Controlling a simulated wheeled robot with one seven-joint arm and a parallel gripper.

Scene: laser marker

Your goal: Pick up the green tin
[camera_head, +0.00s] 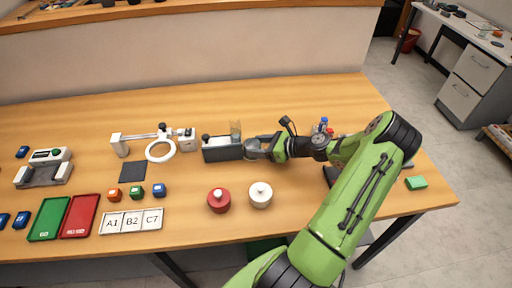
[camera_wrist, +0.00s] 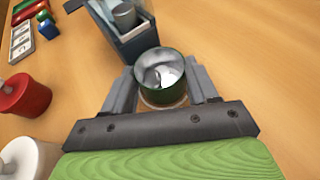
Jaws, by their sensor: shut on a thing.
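The green tin (camera_wrist: 162,96) is a short dark-green cylinder with a shiny silvery top, seen from above in the wrist view. My gripper (camera_wrist: 162,82) is shut on it, one finger on each side. In the head view my gripper (camera_head: 258,148) is at the middle of the table, beside the right end of a dark grey box, and largely hides the tin. I cannot tell whether the tin touches the table or is just above it.
The dark grey box (camera_head: 222,154) with a clear part on top stands close by the tin. A red pot (camera_head: 219,200) and a white pot (camera_head: 260,194) stand in front. The table behind is clear.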

